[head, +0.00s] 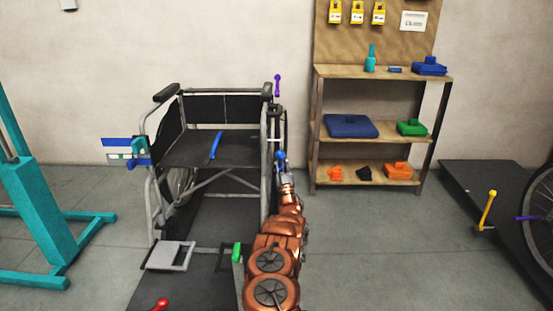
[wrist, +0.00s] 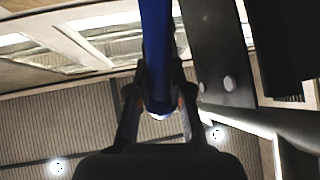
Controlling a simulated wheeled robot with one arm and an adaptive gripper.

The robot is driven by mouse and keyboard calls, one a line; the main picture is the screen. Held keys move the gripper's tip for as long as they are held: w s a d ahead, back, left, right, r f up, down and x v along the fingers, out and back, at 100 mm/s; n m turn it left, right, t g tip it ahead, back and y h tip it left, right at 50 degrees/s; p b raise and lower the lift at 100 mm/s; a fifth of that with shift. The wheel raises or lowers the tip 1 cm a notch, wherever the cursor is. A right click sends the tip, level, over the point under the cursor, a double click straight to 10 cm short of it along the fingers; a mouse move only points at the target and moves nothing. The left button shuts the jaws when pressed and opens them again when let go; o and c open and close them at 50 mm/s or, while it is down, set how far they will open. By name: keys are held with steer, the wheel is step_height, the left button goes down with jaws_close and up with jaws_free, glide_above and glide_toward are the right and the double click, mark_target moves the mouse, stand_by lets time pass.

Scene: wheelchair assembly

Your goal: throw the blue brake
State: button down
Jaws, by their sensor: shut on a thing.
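A wheelchair (head: 215,150) with a black seat and grey frame stands at the centre left of the head view. The blue brake (head: 280,157) is on its right side, by the wheel, and only its top shows there. My gripper (head: 286,178) is at this blue lever, and my arm hides much of it. In the wrist view the blue brake (wrist: 156,45) runs as a long bar between the fingers of my gripper (wrist: 158,98), which is shut on it. Another blue bar (head: 215,145) shows slanted over the seat.
A purple lever (head: 277,84) stands at the wheelchair's right rear. A teal stand (head: 45,205) is at left. A wooden shelf (head: 382,71) with coloured parts stands at back right. A black platform (head: 480,190) lies at far right. The floor between is clear.

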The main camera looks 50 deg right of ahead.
steer(key=shift+w+a+r, duration=0.1)
steer(key=c, duration=1.1)
jaws_free()
steer(key=shift+o, duration=0.2)
steer(key=v, duration=1.2)
